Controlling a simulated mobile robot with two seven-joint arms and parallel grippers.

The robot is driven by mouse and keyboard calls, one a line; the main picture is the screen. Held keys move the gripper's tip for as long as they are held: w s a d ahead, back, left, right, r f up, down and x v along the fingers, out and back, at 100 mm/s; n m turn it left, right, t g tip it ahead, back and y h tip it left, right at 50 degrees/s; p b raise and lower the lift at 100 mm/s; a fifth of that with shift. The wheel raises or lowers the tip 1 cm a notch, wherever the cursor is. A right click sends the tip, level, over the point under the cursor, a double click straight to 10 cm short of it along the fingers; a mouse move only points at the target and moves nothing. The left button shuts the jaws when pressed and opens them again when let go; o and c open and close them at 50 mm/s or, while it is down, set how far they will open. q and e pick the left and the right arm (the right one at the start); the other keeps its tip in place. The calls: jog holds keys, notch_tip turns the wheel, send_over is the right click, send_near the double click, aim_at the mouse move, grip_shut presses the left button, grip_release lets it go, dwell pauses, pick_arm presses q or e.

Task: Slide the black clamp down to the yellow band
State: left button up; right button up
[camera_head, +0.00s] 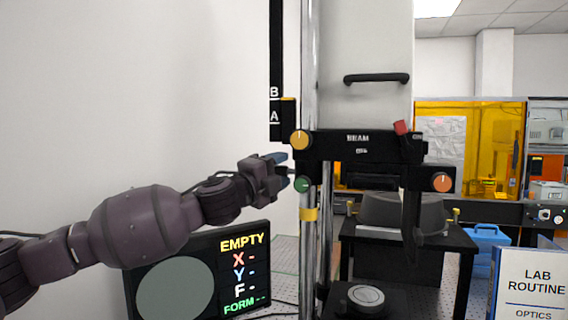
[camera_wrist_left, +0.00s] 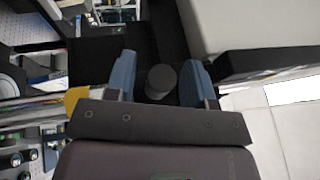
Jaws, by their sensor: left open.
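The black clamp (camera_head: 313,168) is a dark block on the upright chrome column, under the BEAM housing; I cannot make out its exact outline. The yellow band (camera_head: 308,214) rings the column lower down, with bare chrome between. My left gripper (camera_head: 284,170) is at the clamp's left side, its blue fingers apart. In the left wrist view, a dark round knob (camera_wrist_left: 160,80) stands between the open fingers (camera_wrist_left: 160,82), with gaps on both sides. A yellow patch (camera_wrist_left: 77,98), probably the band, shows left of the fingers. My right gripper is not in view.
A screen (camera_head: 200,270) reading EMPTY stands below my arm. A round stage (camera_head: 366,297) lies at the machine's base. The wall side at left is clear.

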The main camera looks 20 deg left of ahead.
pick_arm(q)
jog(key=shift+x, duration=0.8)
jog(key=shift+f, duration=0.1)
grip_shut()
